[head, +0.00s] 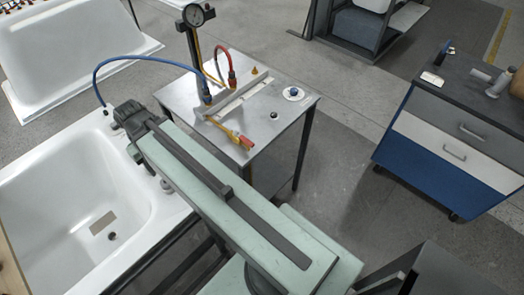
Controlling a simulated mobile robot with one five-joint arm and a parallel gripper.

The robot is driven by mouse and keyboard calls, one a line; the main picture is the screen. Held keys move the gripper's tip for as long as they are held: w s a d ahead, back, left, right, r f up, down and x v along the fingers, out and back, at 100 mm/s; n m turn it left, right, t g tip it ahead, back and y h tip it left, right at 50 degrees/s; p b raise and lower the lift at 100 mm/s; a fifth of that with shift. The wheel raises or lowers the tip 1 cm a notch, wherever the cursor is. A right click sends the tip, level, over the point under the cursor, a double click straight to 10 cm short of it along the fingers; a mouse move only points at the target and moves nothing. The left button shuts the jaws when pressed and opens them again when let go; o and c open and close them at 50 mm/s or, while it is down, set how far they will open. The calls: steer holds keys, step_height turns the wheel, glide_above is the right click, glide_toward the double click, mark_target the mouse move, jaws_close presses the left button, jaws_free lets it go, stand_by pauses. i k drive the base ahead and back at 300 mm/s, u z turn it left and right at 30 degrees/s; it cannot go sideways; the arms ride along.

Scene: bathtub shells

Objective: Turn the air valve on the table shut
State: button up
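The air valve (243,140) is on the metal table (185,92), near its front edge. It has a brass-yellow body or lever and a red end that points toward the lower right. Whether it is open or shut cannot be told at this size. My pale green arm link (225,195) crosses the middle of the view, in front of the table and beside the tub, with a dark joint at its far end. My gripper's fingers do not show, and the arm may hide them. Nothing of mine is seen touching the valve.
A gauge (193,15) stands on a post at the table's back. A blue hose (140,60) runs from table to white tub (40,220); a red hose (222,50) loops beside the post. A blue cabinet (420,150) is at right. Floor between table and cabinet is clear.

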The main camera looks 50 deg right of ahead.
mark_target(250, 143)
steer(key=k, duration=0.65)
steer(key=z, duration=1.7)
steer(key=k, duration=1.3)
steer(key=u, duration=1.7)
steer(key=i, duration=1.05)
steer(key=u, duration=0.05)
